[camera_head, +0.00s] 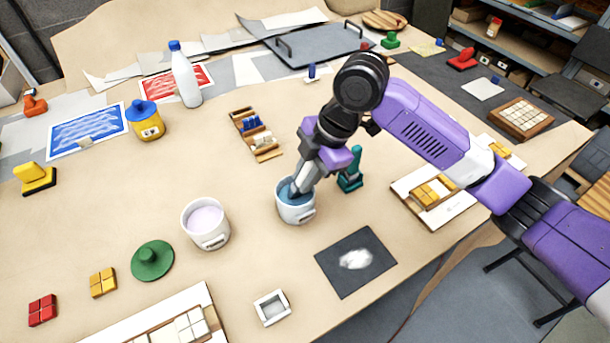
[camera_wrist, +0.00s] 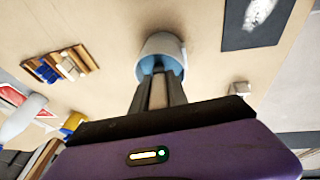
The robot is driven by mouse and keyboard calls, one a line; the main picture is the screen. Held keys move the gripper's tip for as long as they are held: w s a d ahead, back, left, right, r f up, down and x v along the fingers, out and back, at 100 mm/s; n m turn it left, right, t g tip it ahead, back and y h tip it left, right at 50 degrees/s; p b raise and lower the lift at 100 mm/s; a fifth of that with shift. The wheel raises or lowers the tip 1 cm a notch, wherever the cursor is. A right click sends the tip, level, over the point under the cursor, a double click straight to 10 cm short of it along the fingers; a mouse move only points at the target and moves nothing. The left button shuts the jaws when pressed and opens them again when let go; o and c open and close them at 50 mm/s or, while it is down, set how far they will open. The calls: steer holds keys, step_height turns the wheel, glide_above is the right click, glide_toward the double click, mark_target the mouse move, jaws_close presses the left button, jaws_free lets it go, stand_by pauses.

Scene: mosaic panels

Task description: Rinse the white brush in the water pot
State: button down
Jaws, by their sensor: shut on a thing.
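The water pot (camera_head: 296,212) is a white pot with blue water, standing in the middle of the table. It also shows in the wrist view (camera_wrist: 162,43). My gripper (camera_head: 293,189) points down into its mouth, with the fingertips at or inside the rim. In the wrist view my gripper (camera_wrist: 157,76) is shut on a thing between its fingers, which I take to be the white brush. Only a small dull piece shows between the fingers. The bristles are hidden by the fingers and pot, so I cannot tell how deep they are.
A second white pot (camera_head: 205,236) with pale lilac contents stands to the left. A teal stamp-like thing (camera_head: 350,182) is close on the right. A dark sheet with a white smear (camera_head: 343,285) lies in front. A brush rack (camera_head: 265,153) lies behind.

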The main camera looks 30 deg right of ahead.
stand_by(0.3)
steer(key=shift+r+p, duration=2.6)
steer(key=shift+r, duration=0.85)
